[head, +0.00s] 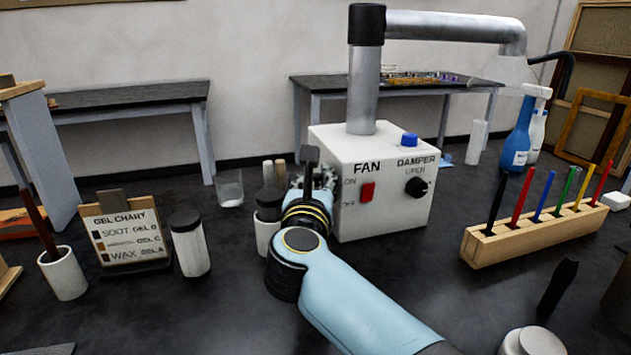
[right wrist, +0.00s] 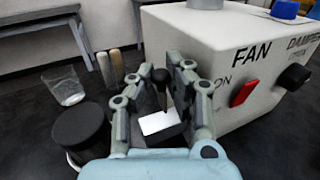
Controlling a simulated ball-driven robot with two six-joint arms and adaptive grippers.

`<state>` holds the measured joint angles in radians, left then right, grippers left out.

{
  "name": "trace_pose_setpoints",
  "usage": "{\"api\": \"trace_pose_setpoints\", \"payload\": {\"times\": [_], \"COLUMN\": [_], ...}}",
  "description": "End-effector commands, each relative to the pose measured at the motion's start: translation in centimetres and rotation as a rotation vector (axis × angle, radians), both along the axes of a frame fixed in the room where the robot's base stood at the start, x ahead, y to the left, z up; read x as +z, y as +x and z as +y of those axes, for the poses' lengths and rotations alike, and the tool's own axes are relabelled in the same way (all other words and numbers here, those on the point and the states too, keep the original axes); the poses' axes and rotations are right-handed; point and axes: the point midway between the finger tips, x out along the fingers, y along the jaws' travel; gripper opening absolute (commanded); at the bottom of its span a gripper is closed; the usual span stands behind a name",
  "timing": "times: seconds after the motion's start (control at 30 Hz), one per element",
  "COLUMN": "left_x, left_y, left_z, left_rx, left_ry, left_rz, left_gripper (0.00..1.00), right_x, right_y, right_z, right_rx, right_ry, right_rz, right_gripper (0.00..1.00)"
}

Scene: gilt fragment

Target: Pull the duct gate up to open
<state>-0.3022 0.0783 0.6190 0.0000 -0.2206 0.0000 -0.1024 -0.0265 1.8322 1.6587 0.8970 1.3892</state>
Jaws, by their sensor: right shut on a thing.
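The white fan box (head: 372,195) stands in the middle of the bench with a metal duct (head: 364,90) rising from its top. My right gripper (head: 318,180) is at the box's left side, partly hidden by my own wrist in the head view. The rest of the gate is hidden. My left gripper is not in view.
Dark-lidded jars (head: 190,243) and a glass beaker (head: 230,188) stand left of my right arm. A gel chart (head: 125,238) is farther left. A wooden rack (head: 535,235) of coloured sticks stands at right. A blue bottle (head: 519,140) is behind it.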

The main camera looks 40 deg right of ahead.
Motion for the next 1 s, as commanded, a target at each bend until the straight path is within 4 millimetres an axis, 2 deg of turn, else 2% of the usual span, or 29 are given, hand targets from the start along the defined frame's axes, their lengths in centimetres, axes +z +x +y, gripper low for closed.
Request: {"api": "trace_pose_setpoints", "payload": {"times": [0.03,0.07,0.1,0.2,0.43,0.57,0.9,1.0], "left_x": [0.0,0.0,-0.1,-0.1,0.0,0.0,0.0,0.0], "left_y": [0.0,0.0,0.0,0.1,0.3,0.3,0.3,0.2], "left_z": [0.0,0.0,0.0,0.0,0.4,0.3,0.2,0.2], "left_rx": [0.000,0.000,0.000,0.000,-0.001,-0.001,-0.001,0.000], "left_ry": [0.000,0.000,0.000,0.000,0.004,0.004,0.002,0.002], "left_rz": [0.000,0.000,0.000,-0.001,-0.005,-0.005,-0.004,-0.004], "left_gripper": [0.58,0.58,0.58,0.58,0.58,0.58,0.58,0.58], "right_x": [-0.1,-0.1,-0.1,-0.1,0.0,1.1,7.7,9.0], "right_y": [-0.1,-0.1,-0.1,0.0,0.0,0.0,-0.1,-0.1], "right_z": [0.0,0.0,0.0,0.0,0.0,0.0,0.0,-0.1], "right_rx": [-0.002,-0.002,-0.002,-0.002,-0.001,-0.001,-0.001,-0.003], "right_ry": [-0.001,-0.001,-0.001,-0.001,-0.001,0.001,0.000,0.000], "right_rz": [0.001,0.001,0.001,0.001,0.001,-0.003,-0.005,-0.004], "right_gripper": [0.00,0.15,0.20,0.29,0.29,0.29,0.29,0.29]}}
